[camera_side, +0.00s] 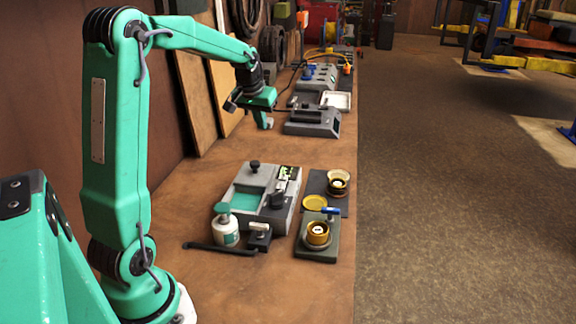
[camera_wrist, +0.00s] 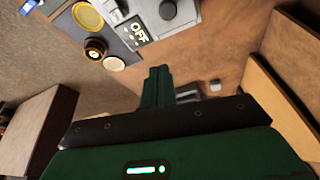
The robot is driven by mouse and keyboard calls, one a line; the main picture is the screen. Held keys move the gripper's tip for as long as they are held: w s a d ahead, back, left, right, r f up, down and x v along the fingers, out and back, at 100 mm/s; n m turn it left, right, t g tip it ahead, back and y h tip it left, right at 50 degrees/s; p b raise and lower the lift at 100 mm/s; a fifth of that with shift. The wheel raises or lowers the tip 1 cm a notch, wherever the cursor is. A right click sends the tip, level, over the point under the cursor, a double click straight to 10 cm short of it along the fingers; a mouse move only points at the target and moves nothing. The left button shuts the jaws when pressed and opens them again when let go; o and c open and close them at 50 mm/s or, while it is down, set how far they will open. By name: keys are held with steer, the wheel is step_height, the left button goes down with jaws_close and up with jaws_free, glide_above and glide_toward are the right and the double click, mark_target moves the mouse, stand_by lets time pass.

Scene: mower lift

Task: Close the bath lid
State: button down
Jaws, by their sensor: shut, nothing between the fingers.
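The bath (camera_side: 286,220) is a grey box on the bench, with a teal recessed area (camera_side: 246,199) showing in its top. A grey panel that looks like the lid (camera_side: 256,176) lies at the far end, with an upright black knob (camera_side: 254,165). The teal area in front of it is uncovered. The bath also shows partly at the top of the wrist view (camera_wrist: 186,22), where its display (camera_wrist: 134,31) reads OFF. My gripper (camera_side: 264,125) is shut and empty, above the bench beyond the bath. Its green fingers (camera_wrist: 158,84) are together in the wrist view.
A grey device (camera_side: 313,122) is near my gripper. Boards (camera_side: 197,100) lean on the left wall.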

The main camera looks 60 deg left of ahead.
steer(key=shift+n, duration=0.3)
steer(key=a, duration=0.1)
steer(key=a+f, duration=0.1)
steer(key=a, duration=0.1)
steer(key=shift+w+a+f, duration=0.3)
steer(key=shift+a+f, duration=0.05)
steer(key=shift+f, duration=0.05)
steer(key=shift+f, duration=0.15)
glide_above(258, 169)
steer(key=w+a, duration=0.2)
steer(key=w, duration=0.1)
steer(key=f, duration=0.8)
steer(key=shift+w+a+f, duration=0.15)
steer(key=shift+a+f, duration=0.05)
steer(key=shift+f, duration=0.35)
steer(key=shift+s+d+f, duration=0.15)
steer(key=shift+s+d, duration=0.4)
steer(key=shift+s, duration=0.25)
steer(key=shift+s+d+f, duration=0.1)
steer(key=shift+s+d, duration=0.45)
steer(key=shift+s, duration=0.2)
